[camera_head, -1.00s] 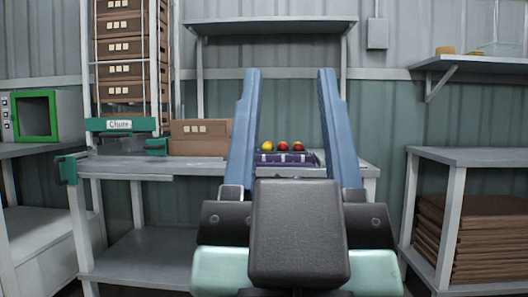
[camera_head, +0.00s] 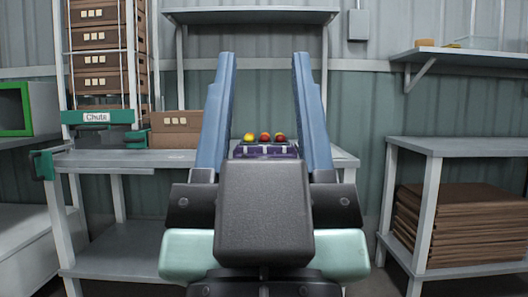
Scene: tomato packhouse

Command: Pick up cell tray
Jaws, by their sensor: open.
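The purple cell tray (camera_head: 266,151) sits on the grey table top beyond my gripper. Several red, orange and yellow tomatoes (camera_head: 265,138) show at its far side. My gripper (camera_head: 261,60) is open, with its two long blue fingers pointing forward and well apart. In this view the tray appears between the fingers, and nothing is held. The dark gripper body hides the near part of the tray, and I cannot tell how far the fingers are from it.
A shelf (camera_head: 250,16) is above. A second table (camera_head: 460,147) at right has flat cardboard (camera_head: 460,226) below and a clear top.

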